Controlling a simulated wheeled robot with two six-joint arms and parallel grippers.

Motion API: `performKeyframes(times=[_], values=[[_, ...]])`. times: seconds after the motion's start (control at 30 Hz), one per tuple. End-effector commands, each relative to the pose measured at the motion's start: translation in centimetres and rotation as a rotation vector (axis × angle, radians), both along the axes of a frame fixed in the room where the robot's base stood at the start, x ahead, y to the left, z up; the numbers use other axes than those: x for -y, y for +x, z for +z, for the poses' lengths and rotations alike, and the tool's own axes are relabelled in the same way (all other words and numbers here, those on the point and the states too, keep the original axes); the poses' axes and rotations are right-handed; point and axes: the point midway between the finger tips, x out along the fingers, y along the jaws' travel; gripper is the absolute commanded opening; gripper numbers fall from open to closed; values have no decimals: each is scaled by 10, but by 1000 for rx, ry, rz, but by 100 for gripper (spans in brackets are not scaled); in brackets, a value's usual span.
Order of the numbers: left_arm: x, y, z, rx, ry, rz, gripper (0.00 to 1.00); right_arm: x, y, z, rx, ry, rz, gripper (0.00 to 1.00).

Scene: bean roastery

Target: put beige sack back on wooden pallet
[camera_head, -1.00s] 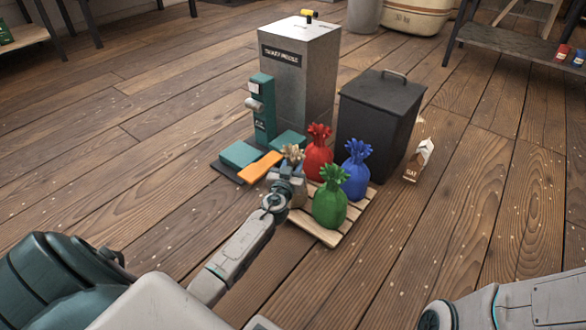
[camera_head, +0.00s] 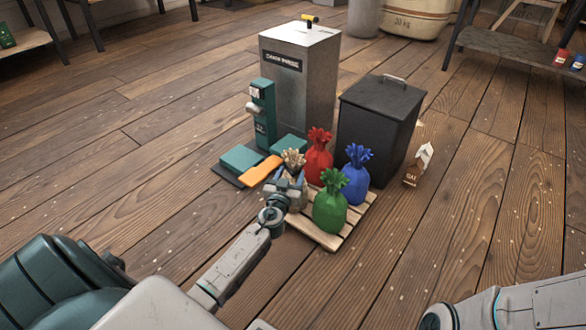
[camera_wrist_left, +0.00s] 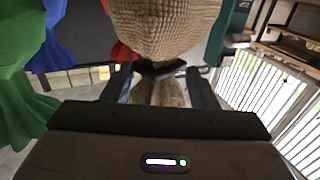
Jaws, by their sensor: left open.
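The beige sack (camera_head: 293,158) stands upright at the left corner of the wooden pallet (camera_head: 316,236), partly hidden by my left gripper. My left gripper (camera_head: 286,184) is at its near left side. In the left wrist view the sack's woven body (camera_wrist_left: 165,30) fills the top middle, and its narrower part (camera_wrist_left: 158,90) shows between the two open fingers (camera_wrist_left: 163,88). I cannot tell whether the fingers touch it. Of my right arm only a link shows at lower right; its gripper is out of view.
Red (camera_head: 319,160), blue (camera_head: 356,178) and green (camera_head: 330,205) sacks share the pallet. A dark bin (camera_head: 378,125) and metal cabinet (camera_head: 300,80) stand behind. A teal scale with an orange bar (camera_head: 260,169) lies left. A small carton (camera_head: 417,167) stands right. The floor in front is clear.

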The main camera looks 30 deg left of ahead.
Motion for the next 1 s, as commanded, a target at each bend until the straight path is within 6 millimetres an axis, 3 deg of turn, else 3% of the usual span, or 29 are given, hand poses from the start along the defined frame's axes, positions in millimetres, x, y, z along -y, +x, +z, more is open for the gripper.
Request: performKeyframes(times=[0.2,0.4,1.0], values=[[15,-46,0,-2,-2,-1,53,0,0,5,1,0,-2,36],[24,-73,-1,-1,0,0,53,0,0,6,1,0,-2,36],[27,-81,0,0,-1,0,53,0,0,6,1,0,-2,36]])
